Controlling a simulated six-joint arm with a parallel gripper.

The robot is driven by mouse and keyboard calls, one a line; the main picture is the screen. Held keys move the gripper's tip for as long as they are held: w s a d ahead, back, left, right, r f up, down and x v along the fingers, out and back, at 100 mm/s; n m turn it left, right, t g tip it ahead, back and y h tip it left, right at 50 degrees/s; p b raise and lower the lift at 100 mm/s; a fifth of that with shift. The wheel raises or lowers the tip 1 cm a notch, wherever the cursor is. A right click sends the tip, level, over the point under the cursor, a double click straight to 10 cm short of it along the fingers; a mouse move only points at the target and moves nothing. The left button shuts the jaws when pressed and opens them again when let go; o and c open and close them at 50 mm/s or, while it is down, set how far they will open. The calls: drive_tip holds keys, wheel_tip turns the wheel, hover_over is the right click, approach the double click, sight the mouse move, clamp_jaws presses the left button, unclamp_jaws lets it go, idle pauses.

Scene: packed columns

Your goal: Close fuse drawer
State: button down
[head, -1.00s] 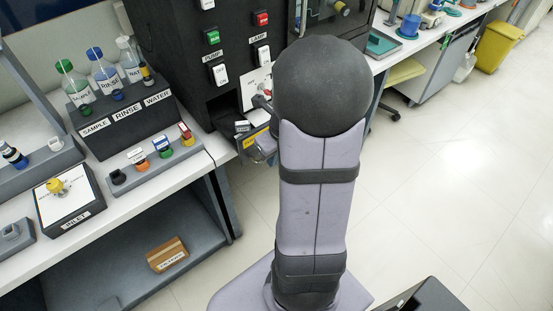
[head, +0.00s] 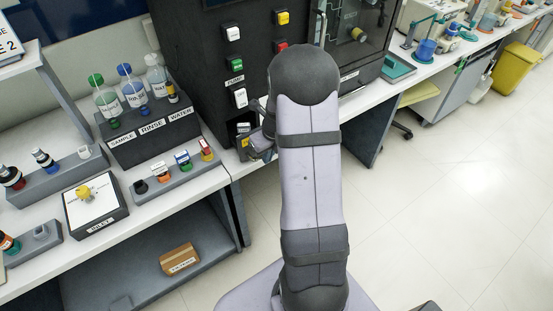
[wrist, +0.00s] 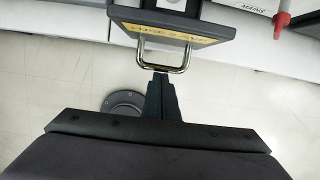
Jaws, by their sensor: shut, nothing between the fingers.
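The fuse drawer (wrist: 125,15) is near the top of the wrist view. Its dark front carries a yellow label that reads upside down and a metal loop handle (wrist: 184,62). A dark part shows behind the front, so the drawer appears to stand out from the cabinet. My gripper (wrist: 160,74) is shut and empty, its tips at the handle's outer bar; whether they touch it I cannot tell. In the head view the drawer's yellow label (head: 244,142) shows low on the black cabinet, and my arm hides much of that area.
The black cabinet (head: 190,60) has several coloured switches above the drawer. A bottle rack (head: 150,133) and a tray of small coloured pieces (head: 172,178) stand on the bench to its left. A wooden block (head: 180,258) lies on the lower shelf. Open floor lies to the right.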

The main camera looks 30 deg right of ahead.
drive_tip(key=w, duration=0.1)
drive_tip(key=w+p, duration=0.1)
drive_tip(key=shift+w+r, duration=0.2)
drive_tip(key=shift+w, duration=0.2)
drive_tip(key=shift+w+f, duration=0.2)
drive_tip(key=shift+w, duration=0.25)
